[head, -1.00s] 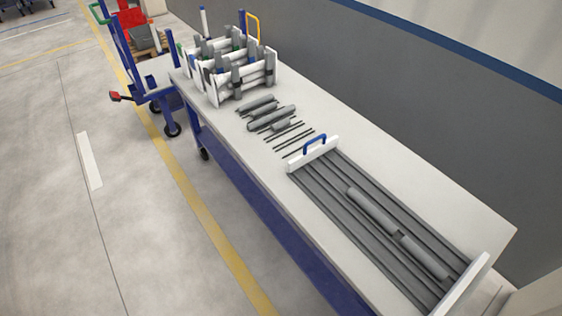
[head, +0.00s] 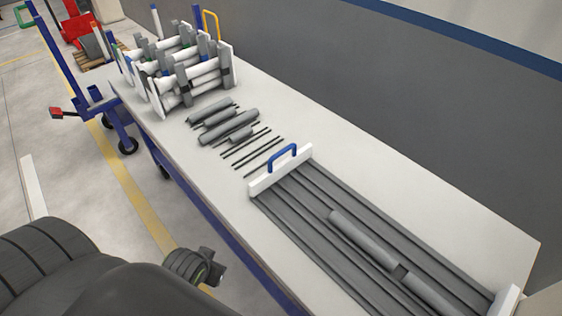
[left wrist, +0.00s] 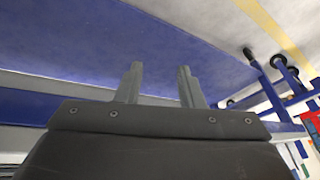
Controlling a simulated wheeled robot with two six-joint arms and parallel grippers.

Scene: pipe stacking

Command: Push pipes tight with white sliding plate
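A white end plate (head: 505,303) stands at the rack's far right end. My left gripper is open and empty in the left wrist view (left wrist: 160,72), its two fingers apart beside the table's blue side. In the head view my left arm is low at the left, clear of the plate. My right gripper is out of view.
The long pale table (head: 350,150) also holds loose grey pipes (head: 228,127), thin dark rods (head: 258,158) and a white rack of pipes (head: 165,95). A blue cart (head: 105,105) stands left of the table. A grey wall runs behind.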

